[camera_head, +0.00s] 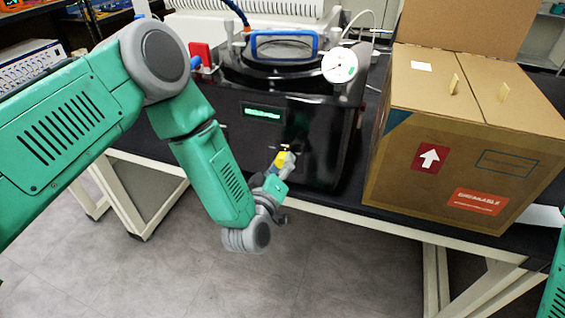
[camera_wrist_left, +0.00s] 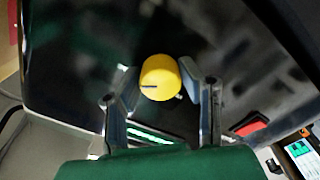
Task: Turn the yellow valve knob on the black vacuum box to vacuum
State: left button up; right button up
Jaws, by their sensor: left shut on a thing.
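The black vacuum box (camera_head: 235,130) stands on the dark bench, with a lit green display on its front. The yellow valve knob (camera_wrist_left: 160,78) is on its front face, and in the head view the knob (camera_head: 281,158) shows just beyond my fingers. My left gripper (camera_wrist_left: 160,82) has one finger on each side of the knob and is shut on it. In the head view the left gripper (camera_head: 277,172) reaches the box front from below left. A dark mark shows on the knob's face. My right gripper is out of view.
A cardboard box (camera_head: 400,180) stands on the bench to the right of the vacuum box. A round white gauge (camera_head: 339,65) and a blue handle (camera_head: 284,44) are on top of the vacuum box. Instruments (camera_head: 25,62) sit at the far left. Open floor lies before the bench.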

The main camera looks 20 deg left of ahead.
pick_arm(q)
jog(key=shift+s+f+m, duration=0.2)
jog(key=shift+f+m, duration=0.2)
jog(key=shift+m, duration=0.1)
jog(key=o, duration=0.9)
jog(key=shift+o, duration=1.1)
jog(key=shift+w+r, duration=0.15)
jog(key=s, duration=1.2)
jog(key=shift+a, duration=0.3)
